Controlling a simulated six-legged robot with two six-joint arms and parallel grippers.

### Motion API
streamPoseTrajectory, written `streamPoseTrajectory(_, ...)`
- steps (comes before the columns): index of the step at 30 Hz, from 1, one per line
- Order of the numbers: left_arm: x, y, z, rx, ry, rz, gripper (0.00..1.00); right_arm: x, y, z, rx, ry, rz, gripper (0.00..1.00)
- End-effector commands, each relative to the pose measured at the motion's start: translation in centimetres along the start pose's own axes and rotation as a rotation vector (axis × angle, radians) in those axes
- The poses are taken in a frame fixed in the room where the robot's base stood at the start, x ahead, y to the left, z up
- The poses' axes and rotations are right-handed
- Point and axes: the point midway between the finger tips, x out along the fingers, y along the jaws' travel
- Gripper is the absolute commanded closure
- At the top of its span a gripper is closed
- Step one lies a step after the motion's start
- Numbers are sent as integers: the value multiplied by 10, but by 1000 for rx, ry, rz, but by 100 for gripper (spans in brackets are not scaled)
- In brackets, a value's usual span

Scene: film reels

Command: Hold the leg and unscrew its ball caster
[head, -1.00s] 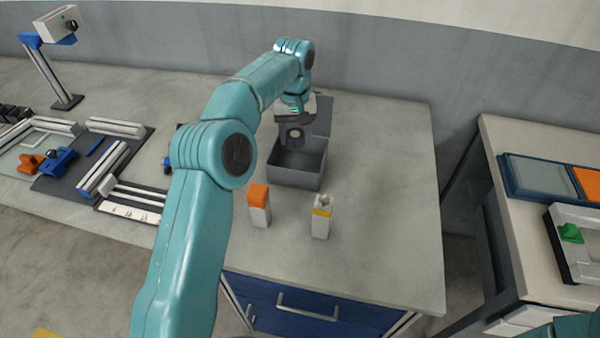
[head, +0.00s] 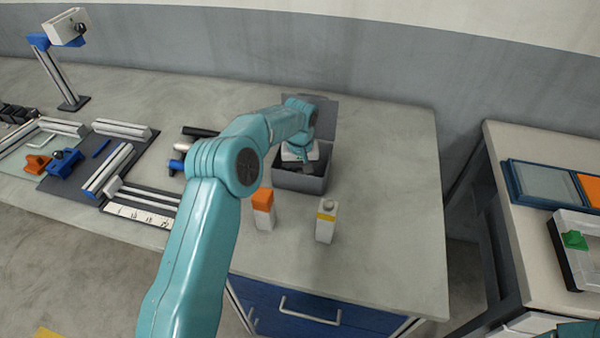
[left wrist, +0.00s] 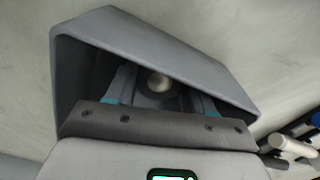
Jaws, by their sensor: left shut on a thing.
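A grey open bin (head: 300,183) stands on the bench, with a raised panel behind it. My left gripper (head: 303,172) reaches down into the bin; its fingertips are largely hidden in the head view. In the left wrist view, the left gripper (left wrist: 160,95) is shut on a dark round piece with a pale ball, the ball caster (left wrist: 159,82), inside the bin walls. I cannot tell whether the caster touches the bin floor. No leg can be made out clearly. My right gripper is out of view.
An orange-topped white bottle (head: 263,210) and a yellow-banded one (head: 326,222) stand in front of the bin. Rails (head: 108,170), an orange part (head: 37,165) and a lamp-like stand (head: 62,75) are at left. The bench right of the bin is clear.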

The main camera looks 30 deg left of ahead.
Motion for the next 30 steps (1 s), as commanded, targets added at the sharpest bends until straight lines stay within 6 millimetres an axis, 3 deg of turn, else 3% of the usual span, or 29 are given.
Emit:
streamPoseTrajectory(4, 5, 0, 0, 0, 0, 0, 84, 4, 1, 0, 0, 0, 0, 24)
streamPoseTrajectory(5, 3, 0, 0, 0, 0, 0, 38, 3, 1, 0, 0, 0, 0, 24)
streamPoseTrajectory(6, 3, 0, 0, 0, 0, 0, 25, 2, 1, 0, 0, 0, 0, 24)
streamPoseTrajectory(7, 3, 0, 0, 0, -1, 0, 22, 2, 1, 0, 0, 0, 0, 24)
streamPoseTrajectory(15, 2, 0, 0, 0, -1, 0, 22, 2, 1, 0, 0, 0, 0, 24)
streamPoseTrajectory(19, -7, 0, -1, 0, 3, 1, 22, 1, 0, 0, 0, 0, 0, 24)
streamPoseTrajectory(30, -89, 1, 0, 0, 3, 2, 22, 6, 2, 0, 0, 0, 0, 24)
